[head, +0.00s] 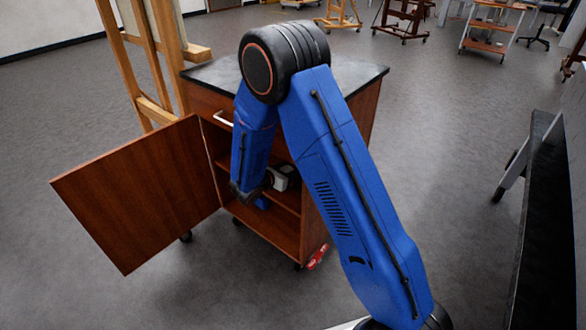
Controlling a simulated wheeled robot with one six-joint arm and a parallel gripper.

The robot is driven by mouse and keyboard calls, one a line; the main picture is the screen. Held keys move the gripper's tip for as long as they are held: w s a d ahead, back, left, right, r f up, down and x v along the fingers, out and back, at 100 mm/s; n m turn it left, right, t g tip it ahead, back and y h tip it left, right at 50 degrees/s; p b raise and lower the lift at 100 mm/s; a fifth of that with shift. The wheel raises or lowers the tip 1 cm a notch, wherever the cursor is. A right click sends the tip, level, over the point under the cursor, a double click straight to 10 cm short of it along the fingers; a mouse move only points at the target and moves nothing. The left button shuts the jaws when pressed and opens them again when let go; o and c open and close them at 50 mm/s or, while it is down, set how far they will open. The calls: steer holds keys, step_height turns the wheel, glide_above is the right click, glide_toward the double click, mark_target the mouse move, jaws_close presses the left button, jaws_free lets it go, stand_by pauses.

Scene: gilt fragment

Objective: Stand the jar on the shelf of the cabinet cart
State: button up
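The cabinet cart (345,82) stands in the middle of the head view, with a dark top and reddish-brown wood sides. Its door (145,192) is swung wide open to the left. A shelf (288,196) shows inside the open front, partly behind my arm. My blue arm reaches over and down into the opening. A small white and dark piece shows at the arm's end inside the cart; I cannot tell whether it is part of my gripper or the jar. My fingertips are hidden, and no jar can be clearly made out.
A wooden easel (150,60) stands close behind the cart on the left. A small red item (317,257) shows at the cart's lower right corner. A dark panel (545,220) stands at the right edge. Grey floor is free between it and the cart. More easels stand far back.

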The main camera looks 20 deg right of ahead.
steer(key=shift+d, duration=0.1)
steer(key=o, duration=1.3)
steer(key=shift+f, duration=0.1)
steer(key=shift+r, duration=0.2)
steer(key=v, duration=1.2)
